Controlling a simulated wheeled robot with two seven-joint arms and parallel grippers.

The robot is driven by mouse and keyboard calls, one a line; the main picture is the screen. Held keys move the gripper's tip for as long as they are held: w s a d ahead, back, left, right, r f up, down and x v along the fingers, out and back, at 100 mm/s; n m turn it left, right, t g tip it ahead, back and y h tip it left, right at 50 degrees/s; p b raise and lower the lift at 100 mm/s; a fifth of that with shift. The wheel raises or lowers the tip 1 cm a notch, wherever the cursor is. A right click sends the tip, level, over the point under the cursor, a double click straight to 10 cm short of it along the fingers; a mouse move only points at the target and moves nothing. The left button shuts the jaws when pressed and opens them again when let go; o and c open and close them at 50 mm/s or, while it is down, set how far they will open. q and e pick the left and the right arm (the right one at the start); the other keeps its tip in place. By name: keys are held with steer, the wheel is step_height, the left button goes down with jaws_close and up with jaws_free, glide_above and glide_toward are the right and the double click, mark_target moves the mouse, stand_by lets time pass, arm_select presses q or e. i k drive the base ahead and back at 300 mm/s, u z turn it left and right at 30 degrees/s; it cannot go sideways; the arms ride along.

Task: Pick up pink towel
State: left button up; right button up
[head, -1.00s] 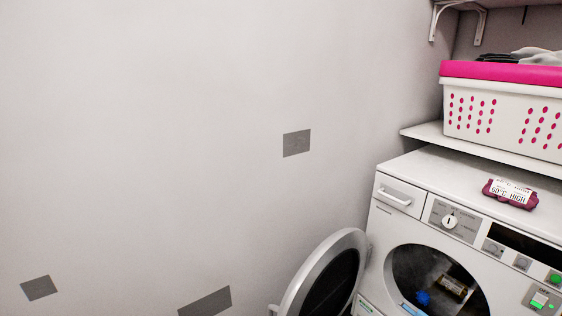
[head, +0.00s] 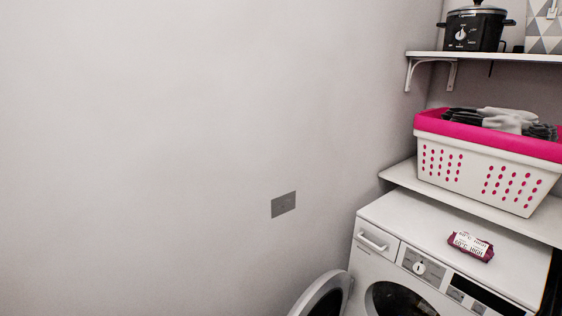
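I see no clear pink towel in the head view. A white basket with a bright pink rim (head: 470,170) stands on the lower shelf at the right. Dark and pale grey cloths (head: 508,120) lie in it and show above the rim. I cannot tell what lies deeper in it. A small dark pink packet with a white label (head: 471,246) lies on top of the washing machine. Neither of my grippers is in view.
The white machine (head: 400,215) stands below the basket, its round door (head: 325,296) swung open to the left. An upper shelf (head: 490,56) holds a black slow cooker (head: 475,32). A large bare wall (head: 150,150) fills the left.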

mark_target(478, 248)
steer(key=z, duration=1.05)
steer(key=k, duration=0.65)
steer(key=u, duration=0.2)
steer(key=i, duration=1.3)
steer(key=u, duration=0.25)
